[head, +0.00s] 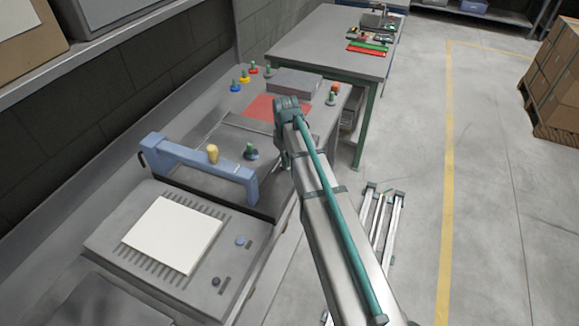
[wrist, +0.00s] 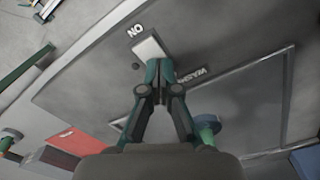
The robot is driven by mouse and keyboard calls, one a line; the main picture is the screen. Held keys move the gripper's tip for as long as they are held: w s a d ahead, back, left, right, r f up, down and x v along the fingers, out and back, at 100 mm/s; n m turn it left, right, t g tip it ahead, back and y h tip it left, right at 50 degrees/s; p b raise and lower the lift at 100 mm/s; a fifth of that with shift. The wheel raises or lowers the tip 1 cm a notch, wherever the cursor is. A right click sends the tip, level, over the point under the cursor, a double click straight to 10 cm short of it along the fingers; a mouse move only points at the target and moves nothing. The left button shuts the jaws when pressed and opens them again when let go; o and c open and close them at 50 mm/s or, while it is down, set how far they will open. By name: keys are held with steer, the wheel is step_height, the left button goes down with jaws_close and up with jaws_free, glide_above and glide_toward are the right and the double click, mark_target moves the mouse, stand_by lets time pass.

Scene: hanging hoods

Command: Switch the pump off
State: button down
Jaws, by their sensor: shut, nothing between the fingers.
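In the wrist view a pale rocker-like switch (wrist: 149,47) sits on the grey panel, with an upside-down "ON" label (wrist: 135,30) beside it. A small dark dot (wrist: 135,66) lies close by. Another label (wrist: 192,76) is partly hidden by my gripper and I cannot read it surely. My gripper (wrist: 158,66) is shut and empty, its fingertips overlapping the near end of the switch. I cannot tell whether they touch it. In the head view my arm hides the switch and most of the gripper.
A white sheet (head: 173,234) lies in front. A red sheet (head: 272,106), grey box (head: 295,81) and several coloured knobs stand behind. The floor to the right is mostly clear.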

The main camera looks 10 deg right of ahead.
steer(key=shift+r+p, duration=2.35)
steer(key=shift+r, duration=1.1)
